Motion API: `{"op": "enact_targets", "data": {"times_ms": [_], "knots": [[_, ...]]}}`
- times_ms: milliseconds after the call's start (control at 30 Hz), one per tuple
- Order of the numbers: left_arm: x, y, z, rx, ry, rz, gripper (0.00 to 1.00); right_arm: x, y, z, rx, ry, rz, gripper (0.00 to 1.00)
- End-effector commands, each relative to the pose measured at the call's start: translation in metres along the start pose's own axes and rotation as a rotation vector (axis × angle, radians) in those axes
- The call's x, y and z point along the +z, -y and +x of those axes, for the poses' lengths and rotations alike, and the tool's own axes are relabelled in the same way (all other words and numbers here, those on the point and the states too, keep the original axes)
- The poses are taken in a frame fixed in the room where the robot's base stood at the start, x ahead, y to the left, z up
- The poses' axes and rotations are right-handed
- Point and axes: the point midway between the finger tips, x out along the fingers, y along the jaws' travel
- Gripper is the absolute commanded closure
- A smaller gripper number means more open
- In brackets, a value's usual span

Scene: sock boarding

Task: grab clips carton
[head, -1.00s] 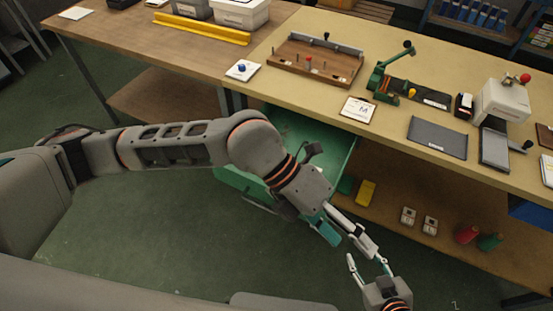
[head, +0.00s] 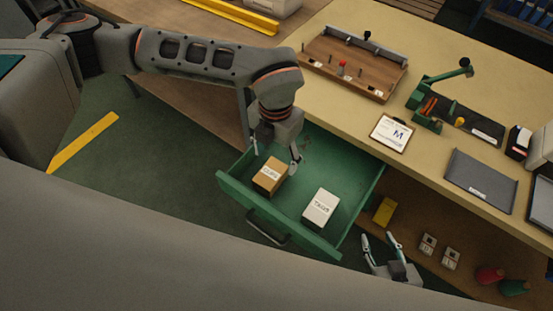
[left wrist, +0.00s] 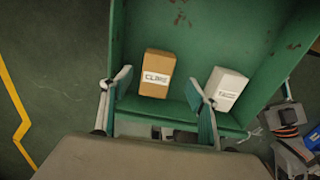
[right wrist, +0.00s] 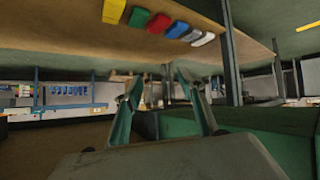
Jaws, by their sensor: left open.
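The clips carton (head: 270,176) is a brown box with a white label, standing in the left part of the open green drawer (head: 262,213). My left gripper (head: 276,154) points down over the drawer just behind the carton, open and empty. In the left wrist view the clips carton (left wrist: 154,76) lies between the two spread fingers, beyond their tips. I cannot tell that either finger touches it. My right gripper (head: 378,239) is open and empty, to the right of the drawer's front corner. It shows open in the right wrist view (right wrist: 158,76).
A white carton (head: 321,206), its label reading like "TAGS", stands right of the clips carton in the drawer; it is near my left gripper's right finger in the left wrist view (left wrist: 226,90). The yellow worktop (head: 322,98) edge runs behind the drawer. A yellow box (head: 385,211) lies on the lower shelf.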

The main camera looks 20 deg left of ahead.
Motion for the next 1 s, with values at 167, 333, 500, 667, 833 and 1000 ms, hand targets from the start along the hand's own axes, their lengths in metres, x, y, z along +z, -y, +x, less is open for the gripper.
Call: {"op": "enact_targets", "data": {"times_ms": [167, 333, 500, 667, 833, 1000], "knots": [[-0.002, 0.000, 0.015, -0.001, -0.003, 0.001, 0.40, 0.007, 0.002, -0.002, -0.003, 0.010, 0.002, 0.60], [-0.003, 0.000, 0.029, -0.001, -0.003, 0.000, 0.40, 0.016, 0.006, -0.006, -0.007, 0.027, 0.003, 0.60], [-0.010, -0.003, 0.044, -0.002, -0.004, 0.001, 0.40, 0.012, 0.004, -0.004, -0.005, 0.021, 0.001, 0.60], [-0.016, -0.005, 0.068, -0.002, -0.004, 0.001, 0.40, 0.011, 0.004, -0.002, -0.004, 0.016, 0.001, 0.60], [-0.015, -0.005, 0.079, -0.001, -0.001, 0.002, 0.40, 0.011, 0.004, -0.002, -0.004, 0.016, 0.000, 0.60], [-0.015, -0.005, 0.078, -0.001, 0.000, 0.002, 0.43, 0.009, 0.003, -0.002, -0.003, 0.014, 0.000, 0.60]]}}
